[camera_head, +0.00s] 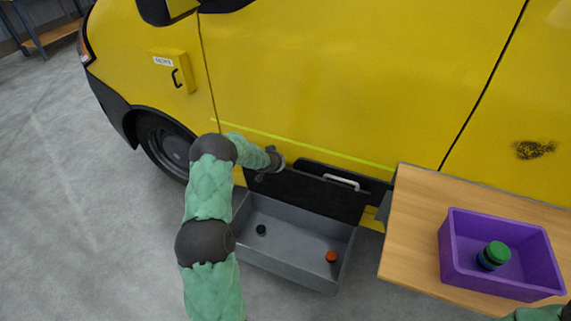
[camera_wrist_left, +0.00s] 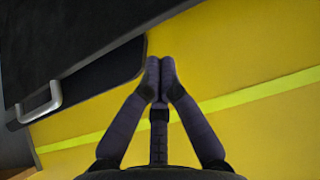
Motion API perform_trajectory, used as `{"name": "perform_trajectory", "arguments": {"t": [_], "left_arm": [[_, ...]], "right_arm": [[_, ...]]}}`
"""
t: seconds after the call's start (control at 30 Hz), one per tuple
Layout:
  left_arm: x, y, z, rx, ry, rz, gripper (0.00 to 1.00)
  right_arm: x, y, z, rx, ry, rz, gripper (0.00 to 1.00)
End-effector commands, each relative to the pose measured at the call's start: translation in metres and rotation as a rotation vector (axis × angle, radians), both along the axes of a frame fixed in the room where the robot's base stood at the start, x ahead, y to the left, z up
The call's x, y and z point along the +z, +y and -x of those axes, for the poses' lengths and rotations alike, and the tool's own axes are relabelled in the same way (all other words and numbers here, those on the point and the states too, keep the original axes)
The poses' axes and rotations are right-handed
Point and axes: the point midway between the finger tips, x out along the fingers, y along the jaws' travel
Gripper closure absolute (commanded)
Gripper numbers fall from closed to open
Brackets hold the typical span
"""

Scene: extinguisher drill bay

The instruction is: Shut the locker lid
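The locker is a grey open box (camera_head: 270,258) on the floor beside the yellow van. Its dark lid (camera_head: 312,193) stands raised along the box's van side, with a pale handle (camera_head: 342,181) on its upper edge. In the left wrist view the lid (camera_wrist_left: 70,35) fills the upper left, and the handle (camera_wrist_left: 42,103) is at the left edge. My left gripper (camera_head: 263,173) is at the lid's left upper corner. In the left wrist view its fingertips (camera_wrist_left: 160,68) are together with nothing between them; contact with the lid cannot be told. My right gripper is out of view.
A black cap-like item (camera_head: 261,230) and an orange one (camera_head: 331,256) lie in the box. A wooden table (camera_head: 415,235) stands to the right with a purple bin (camera_head: 465,275) holding a green-topped item (camera_head: 496,253). The van's side (camera_head: 340,80) bounds the back. Floor at left is clear.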

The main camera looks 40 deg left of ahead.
Motion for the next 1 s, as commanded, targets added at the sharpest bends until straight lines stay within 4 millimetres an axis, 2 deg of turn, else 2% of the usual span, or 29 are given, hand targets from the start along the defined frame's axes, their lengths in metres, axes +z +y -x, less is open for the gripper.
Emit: {"name": "perform_trajectory", "arguments": {"t": [0.1, 0.33, 0.63, 1.0], "left_arm": [[-0.015, 0.002, -0.012, 0.0, 0.0, 0.0, 1.0], [-0.032, 0.006, -0.03, -0.001, 0.0, -0.001, 1.0], [-0.043, 0.01, -0.042, 0.0, 0.0, 0.0, 1.0], [-0.046, 0.01, -0.045, 0.001, 0.0, 0.0, 1.0]], "right_arm": [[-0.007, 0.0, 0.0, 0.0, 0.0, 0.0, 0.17], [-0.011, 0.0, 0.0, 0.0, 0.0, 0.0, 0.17], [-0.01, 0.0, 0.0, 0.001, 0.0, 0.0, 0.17], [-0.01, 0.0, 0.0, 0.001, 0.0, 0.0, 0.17]]}}
